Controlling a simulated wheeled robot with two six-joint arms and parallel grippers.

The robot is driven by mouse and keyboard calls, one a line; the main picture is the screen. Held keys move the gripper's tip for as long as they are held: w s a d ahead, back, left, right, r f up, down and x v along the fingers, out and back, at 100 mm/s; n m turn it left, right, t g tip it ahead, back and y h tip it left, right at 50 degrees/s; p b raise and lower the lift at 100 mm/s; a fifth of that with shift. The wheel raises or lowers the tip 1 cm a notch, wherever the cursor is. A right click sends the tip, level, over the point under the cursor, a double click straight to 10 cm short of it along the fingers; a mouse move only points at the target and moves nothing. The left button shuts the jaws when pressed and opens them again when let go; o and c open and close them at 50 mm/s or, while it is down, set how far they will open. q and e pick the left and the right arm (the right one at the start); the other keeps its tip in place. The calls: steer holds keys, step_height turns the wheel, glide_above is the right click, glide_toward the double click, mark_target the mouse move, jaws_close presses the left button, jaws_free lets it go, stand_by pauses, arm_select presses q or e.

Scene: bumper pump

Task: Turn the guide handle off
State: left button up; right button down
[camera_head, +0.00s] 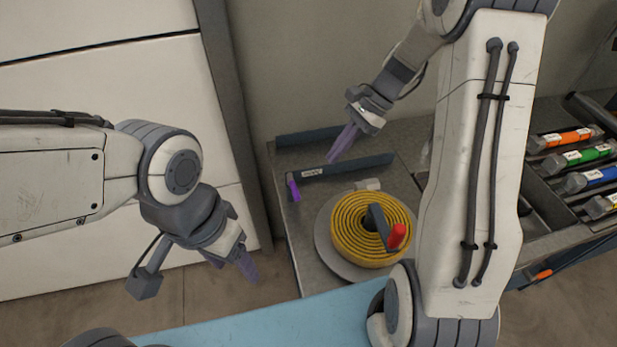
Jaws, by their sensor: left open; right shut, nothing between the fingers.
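A dark guide bar (362,165) with a small white label lies across the grey machine table. A small purple handle (293,187) sits at its left end, pointing down toward the table's front. My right gripper (334,158) is shut and empty; its purple fingers reach down close to the bar, right of the purple handle. I cannot tell whether they touch the bar. My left gripper (250,268) is open and empty, low and left of the machine table, apart from the handle.
A yellow coil (347,236) sits on a round grey plate, with a dark crank and red knob (397,235) on top. A second dark bar (305,137) lies at the back. Tools with coloured bands (587,154) lie in a rack at right. A blue surface (270,322) is in front.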

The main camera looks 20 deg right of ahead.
mark_target(294, 190)
steer(key=w+d+f+m, duration=0.1)
steer(key=d+m, duration=0.1)
steer(key=d, duration=0.2)
steer(key=a+f+p, duration=0.3)
steer(key=a+f, duration=0.6)
steer(key=a, duration=0.1)
steer(key=shift+a+t+y, duration=0.15)
steer(key=shift+t+y, duration=0.25)
steer(key=shift+s+a, duration=0.25)
steer(key=shift+a, duration=0.3)
